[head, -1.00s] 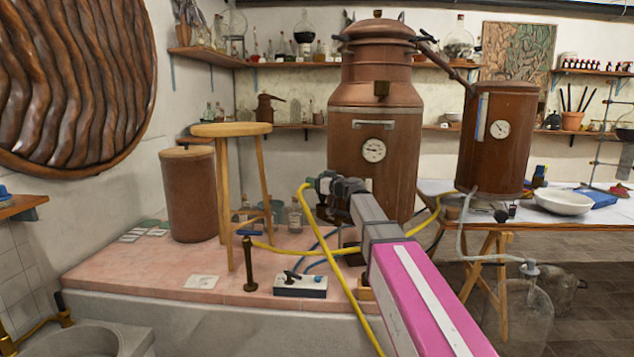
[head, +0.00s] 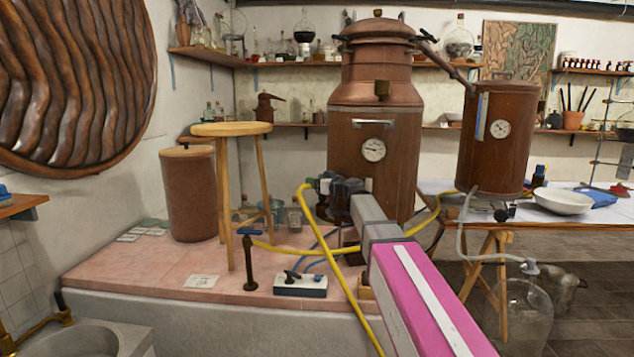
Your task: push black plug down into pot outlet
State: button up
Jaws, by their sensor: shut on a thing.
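The copper pot (head: 345,150) stands upright on the pink tiled bench, with a round dial and a metal handle on its front. My gripper (head: 324,186) is at the end of my grey and pink arm, low in front of the pot's left side. It is shut on a small dark thing, seemingly the black plug, though its outline blends with the dark gripper parts. The pot outlet is hidden behind my gripper and arm. I cannot tell whether the plug touches the outlet.
A yellow hose (head: 360,310) loops beside my gripper and crosses the bench. A copper condenser (head: 492,150) is at right. Bare pink tiles (head: 150,265) lie at the left.

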jog(key=shift+f, duration=2.15)
dwell(4.3)
jog(key=o, duration=1)
